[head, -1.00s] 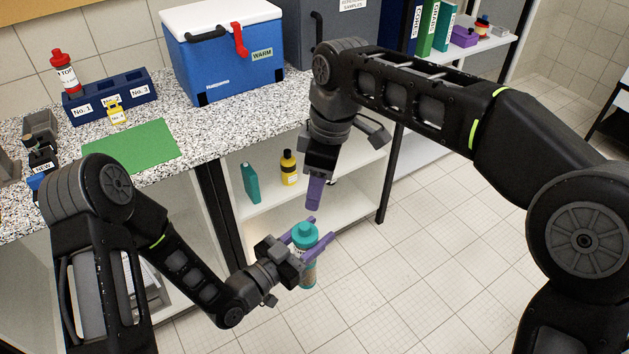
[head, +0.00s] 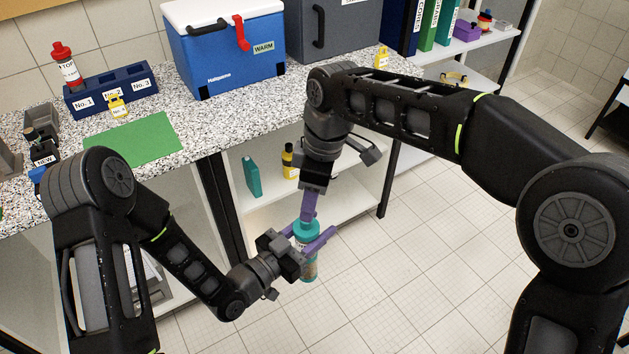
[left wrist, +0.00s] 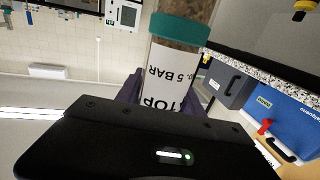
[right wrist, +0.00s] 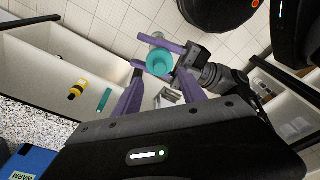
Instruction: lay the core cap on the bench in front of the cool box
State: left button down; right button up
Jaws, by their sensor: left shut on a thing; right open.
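The core cap (head: 307,232) is teal and sits on top of a clear tube of brown core (head: 309,270). My left gripper (head: 318,240) is shut around the tube just below the cap, in front of the bench. My right gripper (head: 307,218) points down at the cap from above, open; in the right wrist view the cap (right wrist: 160,60) lies between its fingertips. Contact cannot be told. The blue cool box (head: 225,55) with white lid and WARM label stands on the speckled bench (head: 215,122).
The bench strip before the cool box is clear. A green mat (head: 135,138), a blue numbered rack (head: 110,92) and a red-capped tube (head: 66,68) are to its left. A grey box (head: 335,30) stands right of the cool box.

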jog(key=f, duration=0.4)
jog(key=a+f, duration=0.1)
jog(key=f, duration=0.1)
jog(key=shift+f, duration=0.1)
grip_shut()
dwell(0.4)
jog(key=shift+w+r, duration=0.1)
jog(key=shift+r, duration=0.15)
dwell(1.1)
jog(key=shift+r, duration=0.9)
jog(key=shift+r, duration=2.05)
